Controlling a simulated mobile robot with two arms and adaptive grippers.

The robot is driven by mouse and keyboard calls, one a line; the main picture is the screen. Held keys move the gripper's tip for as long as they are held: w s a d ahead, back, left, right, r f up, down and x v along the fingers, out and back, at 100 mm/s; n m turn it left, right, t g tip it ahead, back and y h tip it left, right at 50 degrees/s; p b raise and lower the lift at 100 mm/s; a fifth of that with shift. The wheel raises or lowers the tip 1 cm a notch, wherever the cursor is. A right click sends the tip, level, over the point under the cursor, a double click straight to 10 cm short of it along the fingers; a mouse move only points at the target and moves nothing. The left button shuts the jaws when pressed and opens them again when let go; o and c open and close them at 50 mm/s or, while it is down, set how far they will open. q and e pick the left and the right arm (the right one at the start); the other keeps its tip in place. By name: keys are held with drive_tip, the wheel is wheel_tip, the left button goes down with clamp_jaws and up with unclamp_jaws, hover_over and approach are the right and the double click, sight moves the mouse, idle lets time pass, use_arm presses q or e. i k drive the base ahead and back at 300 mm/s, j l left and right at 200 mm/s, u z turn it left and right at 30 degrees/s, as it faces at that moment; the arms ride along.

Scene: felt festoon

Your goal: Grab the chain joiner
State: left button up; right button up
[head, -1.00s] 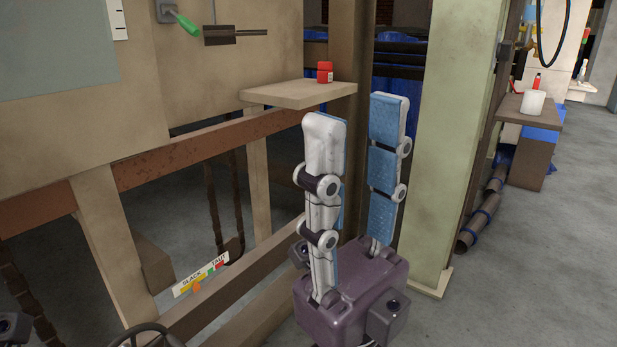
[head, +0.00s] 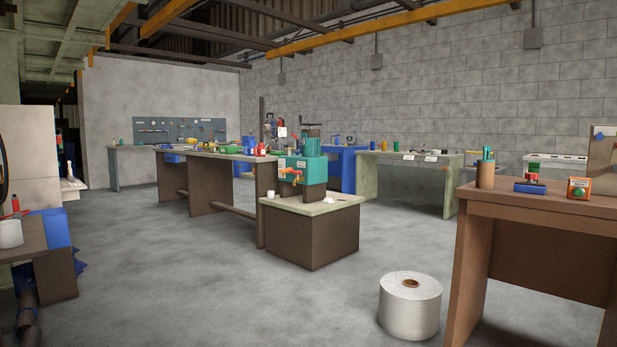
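I cannot make out a chain joiner for certain in the head view. Small tools and parts lie on a long brown workbench (head: 222,156) in the middle distance, too small to tell apart. Neither of my grippers is in the head view now.
A teal machine (head: 303,170) stands on a low brown block with a pale top (head: 328,206). A white roll (head: 410,305) stands on the floor at front right, beside a brown table (head: 540,208). A green bench (head: 447,187) stands behind. Open grey floor (head: 190,290) lies ahead.

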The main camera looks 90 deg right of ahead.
sight(526, 186)
drive_tip(key=z, duration=4)
